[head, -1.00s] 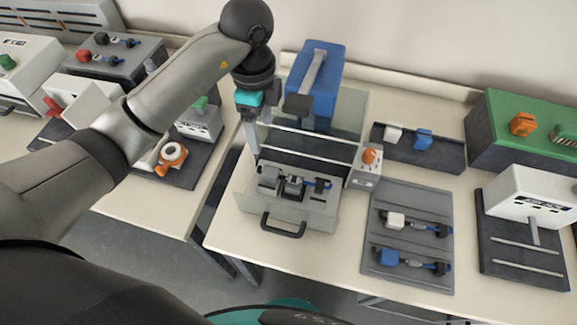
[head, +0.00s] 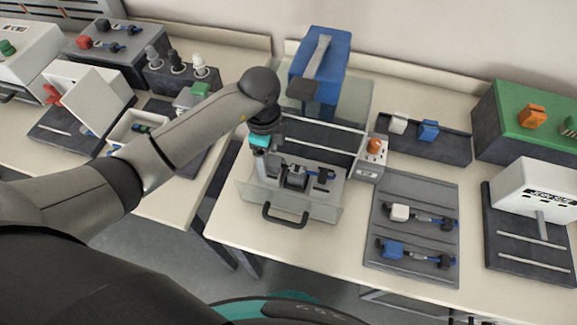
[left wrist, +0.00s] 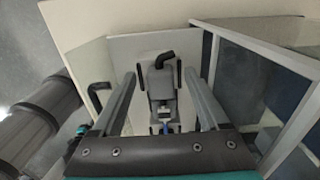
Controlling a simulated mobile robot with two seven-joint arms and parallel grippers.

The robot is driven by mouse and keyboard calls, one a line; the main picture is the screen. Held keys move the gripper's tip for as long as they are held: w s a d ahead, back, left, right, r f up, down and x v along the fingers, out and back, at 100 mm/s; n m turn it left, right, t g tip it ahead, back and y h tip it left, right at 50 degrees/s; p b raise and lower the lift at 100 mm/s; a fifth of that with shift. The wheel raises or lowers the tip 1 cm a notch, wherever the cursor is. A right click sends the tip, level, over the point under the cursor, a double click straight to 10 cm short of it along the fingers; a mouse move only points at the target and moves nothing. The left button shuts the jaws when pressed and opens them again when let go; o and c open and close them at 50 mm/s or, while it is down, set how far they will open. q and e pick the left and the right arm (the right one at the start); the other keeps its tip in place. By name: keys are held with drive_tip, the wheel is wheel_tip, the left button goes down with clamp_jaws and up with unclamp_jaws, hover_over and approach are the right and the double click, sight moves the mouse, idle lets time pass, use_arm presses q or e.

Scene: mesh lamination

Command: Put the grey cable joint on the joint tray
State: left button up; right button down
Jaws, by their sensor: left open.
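The grey cable joint (head: 296,177) lies in the fixture of the open press (head: 325,208), with a blue cable part at its right. My left gripper (head: 267,174) is low over the left side of the fixture. In the left wrist view, my left gripper (left wrist: 159,76) is open, with one finger on each side of the grey joint (left wrist: 160,88); I cannot tell whether either touches it. The joint tray (head: 425,190) lies to the right and carries a white joint (head: 400,212) and a blue joint (head: 393,249). My right gripper is not seen.
The press has a clear guard, a front handle (head: 285,222) and a control box with an orange knob (head: 375,146). A blue unit (head: 330,62) stands behind. A dark rack (head: 450,150) and a white machine (head: 535,190) stand right. A gap separates the two tables.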

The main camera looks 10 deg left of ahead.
use_arm(q)
drive_tip(key=shift+f, duration=0.25)
clamp_jaws()
idle(0.5)
